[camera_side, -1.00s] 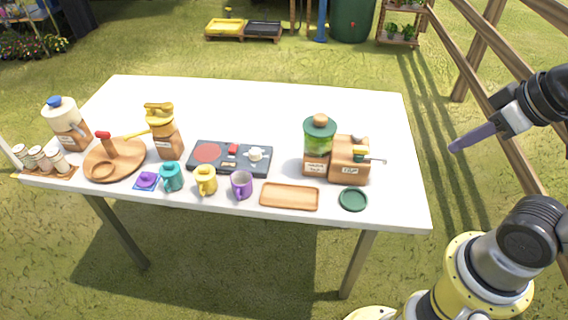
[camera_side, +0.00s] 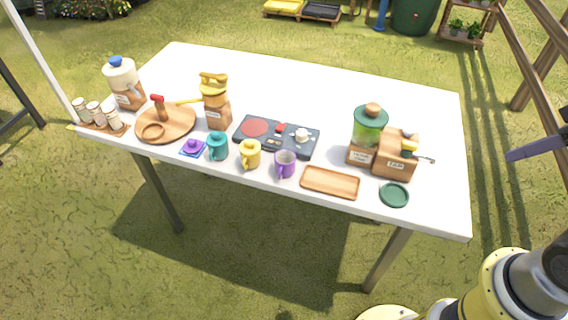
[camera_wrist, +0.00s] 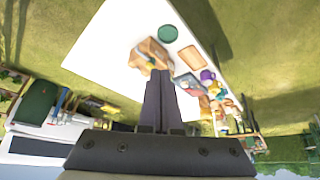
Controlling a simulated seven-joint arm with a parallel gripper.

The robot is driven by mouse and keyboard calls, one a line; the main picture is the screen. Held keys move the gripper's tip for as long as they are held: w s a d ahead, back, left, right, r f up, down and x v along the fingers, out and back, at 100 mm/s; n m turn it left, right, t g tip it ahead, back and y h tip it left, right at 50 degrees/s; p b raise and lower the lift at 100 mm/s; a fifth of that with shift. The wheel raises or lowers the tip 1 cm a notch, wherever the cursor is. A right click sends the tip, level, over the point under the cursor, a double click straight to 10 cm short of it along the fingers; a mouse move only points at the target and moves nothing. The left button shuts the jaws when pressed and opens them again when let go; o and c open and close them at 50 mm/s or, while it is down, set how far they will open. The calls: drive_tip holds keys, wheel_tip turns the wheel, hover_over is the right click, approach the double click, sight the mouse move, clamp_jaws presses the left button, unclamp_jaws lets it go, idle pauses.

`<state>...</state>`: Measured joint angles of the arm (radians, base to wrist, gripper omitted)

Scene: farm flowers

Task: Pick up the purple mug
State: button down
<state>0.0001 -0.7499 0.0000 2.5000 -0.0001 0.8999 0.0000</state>
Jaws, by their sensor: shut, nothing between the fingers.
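The purple mug (camera_side: 285,164) stands upright near the front edge of the white table (camera_side: 330,90), between a yellow mug (camera_side: 251,153) and a wooden tray (camera_side: 330,182). The purple mug also shows small in the wrist view (camera_wrist: 207,75), to the right of my fingers. My gripper (camera_wrist: 161,75) is shut and empty, with its two dark fingers together.
A teal mug (camera_side: 217,146) stands left of the yellow mug. A two-plate stove (camera_side: 277,137) lies behind the mugs. A wooden fence (camera_side: 540,60) runs beyond.

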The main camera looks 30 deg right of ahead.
idle(0.4)
unclamp_jaws()
idle(0.4)
